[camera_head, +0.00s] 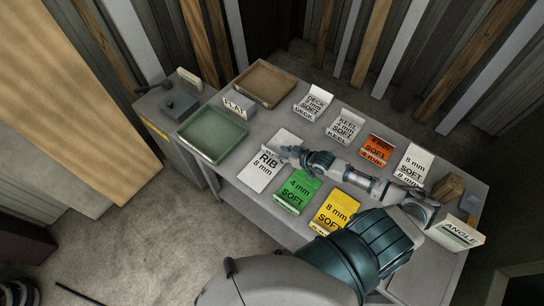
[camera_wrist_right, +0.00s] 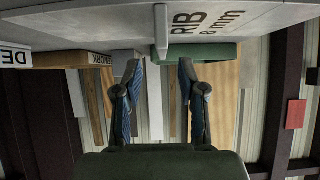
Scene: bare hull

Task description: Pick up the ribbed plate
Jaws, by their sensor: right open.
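The ribbed plate (camera_head: 260,174) is a pale grey-white plate marked "RIB 8 mm", lying flat on the grey table left of the middle. In the right wrist view the ribbed plate (camera_wrist_right: 205,24) is at the top, its narrow upright rib (camera_wrist_right: 161,30) standing out from it. My right gripper (camera_head: 287,152) is at the plate's right side in the head view, partly covering it. In the right wrist view the fingers (camera_wrist_right: 159,76) are apart and empty, with the rib lined up between them. Contact cannot be told. My left gripper is not in view.
A green tray (camera_head: 243,135) and a brown tray (camera_head: 289,96) stand at the table's left end. Green (camera_head: 295,194), yellow (camera_head: 333,214) and orange (camera_head: 377,147) plates, white deck (camera_head: 312,104) and keel (camera_head: 345,125) plates, and a wooden block (camera_head: 449,188) surround my right arm.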

